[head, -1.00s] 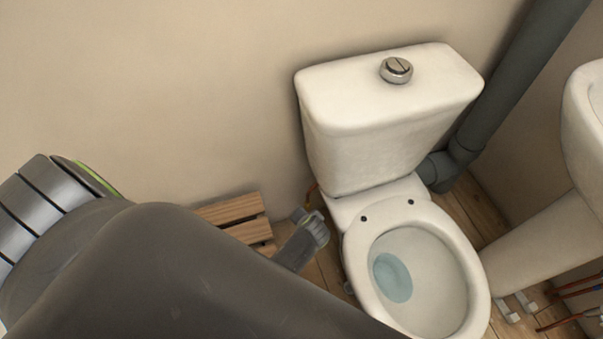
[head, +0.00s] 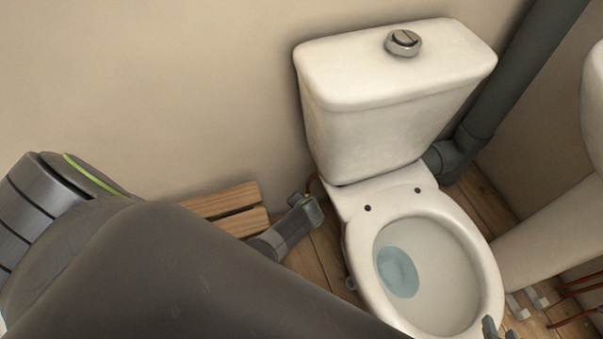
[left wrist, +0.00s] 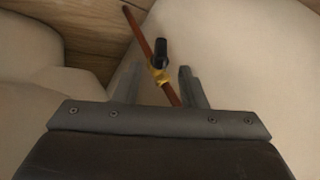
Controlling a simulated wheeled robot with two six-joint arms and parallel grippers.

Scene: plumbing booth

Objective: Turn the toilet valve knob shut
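The toilet valve shows in the left wrist view as a brass body (left wrist: 159,75) on a thin copper pipe (left wrist: 140,32), with a black knob (left wrist: 160,52) standing up from it. My left gripper (left wrist: 158,76) is open, one finger on each side of the valve. I cannot tell whether either finger touches it. In the head view my left gripper (head: 308,203) is low by the wall, left of the toilet (head: 365,145), and the knob cannot be made out there. Only the tips of my right gripper (head: 496,328) show, at the bottom edge over the bowl's rim.
A wooden slatted piece (head: 235,198) lies by the wall, left of my left gripper. A grey waste pipe (head: 500,100) and a white basin pedestal (head: 550,230) stand right of the toilet. Copper pipes (head: 575,300) run low at the right.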

